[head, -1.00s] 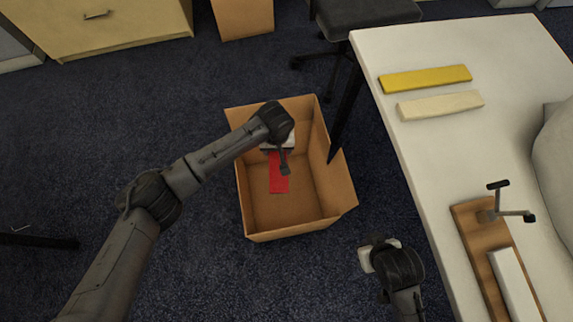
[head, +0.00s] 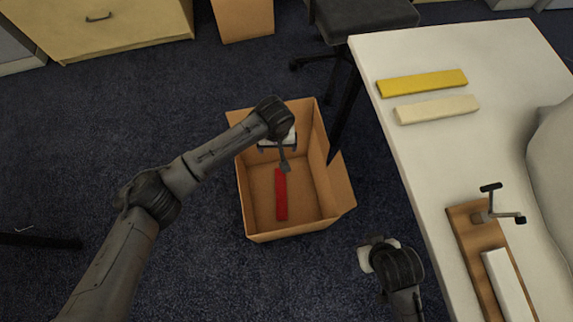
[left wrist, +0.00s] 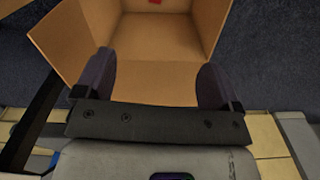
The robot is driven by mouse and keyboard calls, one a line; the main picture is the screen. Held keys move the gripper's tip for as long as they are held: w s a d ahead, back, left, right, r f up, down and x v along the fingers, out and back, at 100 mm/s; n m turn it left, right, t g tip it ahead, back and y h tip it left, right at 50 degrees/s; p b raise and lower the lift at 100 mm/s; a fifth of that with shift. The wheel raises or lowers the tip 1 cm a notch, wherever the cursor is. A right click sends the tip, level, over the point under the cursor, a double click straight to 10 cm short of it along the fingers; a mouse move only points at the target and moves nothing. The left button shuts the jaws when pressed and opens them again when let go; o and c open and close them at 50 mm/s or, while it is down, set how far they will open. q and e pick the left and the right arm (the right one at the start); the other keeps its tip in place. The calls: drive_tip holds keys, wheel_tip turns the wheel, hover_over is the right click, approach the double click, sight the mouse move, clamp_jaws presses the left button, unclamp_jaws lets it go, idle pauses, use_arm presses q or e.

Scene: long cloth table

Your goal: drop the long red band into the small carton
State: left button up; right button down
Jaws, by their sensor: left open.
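The long red band (head: 281,196) is inside the brown open carton (head: 333,183), low in it near the middle. Its upper end is close to my left gripper's finger in the head view. A small red bit of the band (left wrist: 155,2) shows at the top edge of the left wrist view, inside the carton (left wrist: 165,30). My left gripper (head: 275,159) hangs over the carton's far part, open and empty. Its two spread fingers show in the left wrist view (left wrist: 158,72). My right gripper (head: 373,256) is beside the table, seen from above; its fingers are hidden.
The white table (head: 465,150) at the right holds a yellow bar (head: 422,82), a cream bar (head: 437,109), and a wooden board (head: 472,240) with a metal handle. A black chair (head: 365,14) stands behind the carton. Another box (head: 243,18) stands at the back. Blue carpet left of the carton is clear.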

use_arm(q)
wheel_tip(320, 180, up, 10)
drive_tip(key=p, duration=0.3)
idle(0.7)
